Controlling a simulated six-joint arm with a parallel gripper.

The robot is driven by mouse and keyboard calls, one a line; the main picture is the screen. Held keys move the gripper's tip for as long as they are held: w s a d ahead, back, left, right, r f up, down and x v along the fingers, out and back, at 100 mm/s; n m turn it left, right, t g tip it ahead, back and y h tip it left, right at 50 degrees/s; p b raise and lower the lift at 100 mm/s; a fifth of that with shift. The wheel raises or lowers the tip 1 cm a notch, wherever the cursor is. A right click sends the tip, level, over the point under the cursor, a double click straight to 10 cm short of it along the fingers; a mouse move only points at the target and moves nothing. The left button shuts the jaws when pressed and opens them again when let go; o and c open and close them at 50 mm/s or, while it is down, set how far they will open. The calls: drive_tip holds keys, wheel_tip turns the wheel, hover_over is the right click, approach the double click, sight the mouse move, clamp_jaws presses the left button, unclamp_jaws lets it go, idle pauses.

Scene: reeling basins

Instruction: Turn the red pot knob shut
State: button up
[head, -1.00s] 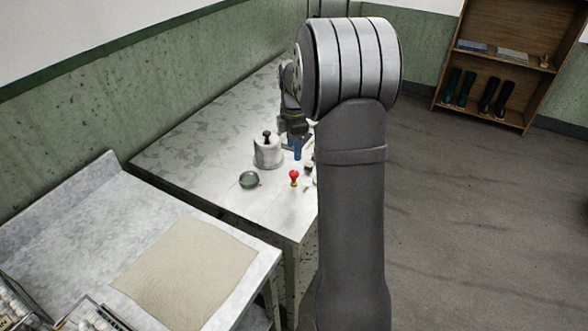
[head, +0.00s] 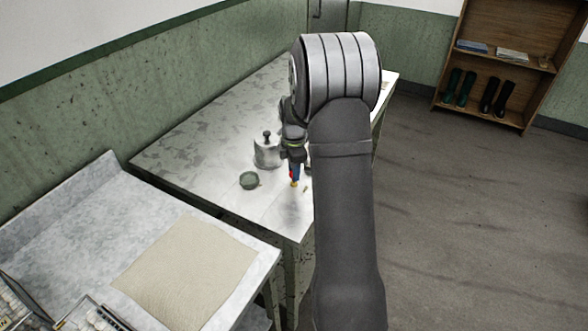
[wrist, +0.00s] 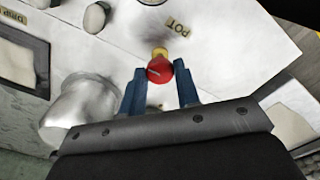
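The red pot knob (wrist: 158,71) has a round red head with a pale line across it and a yellow brass base. It stands on the pale worktop beside a "POT" label (wrist: 178,25). In the head view the red knob's brass base (head: 294,184) shows just below my gripper (head: 293,172), and most of its head is hidden. In the wrist view my gripper (wrist: 160,75) points at the knob, with its two blue fingers apart. The knob's head lies between the fingertips, with a gap visible on each side. I cannot tell whether the fingertips are down to its full height.
A beige cloth (head: 187,268) lies on the separate front-left counter. The worktop's left part is clear.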

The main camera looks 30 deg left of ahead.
drive_tip(key=c, duration=0.4)
drive_tip(key=shift+m, duration=0.4)
drive_tip(key=m, duration=0.3)
drive_tip(key=shift+m, duration=0.4)
drive_tip(key=m, duration=0.3)
drive_tip(key=shift+m, duration=0.3)
drive_tip(key=m, duration=0.5)
drive_tip(key=shift+r+m, duration=0.1)
drive_tip(key=shift+m, duration=2.3)
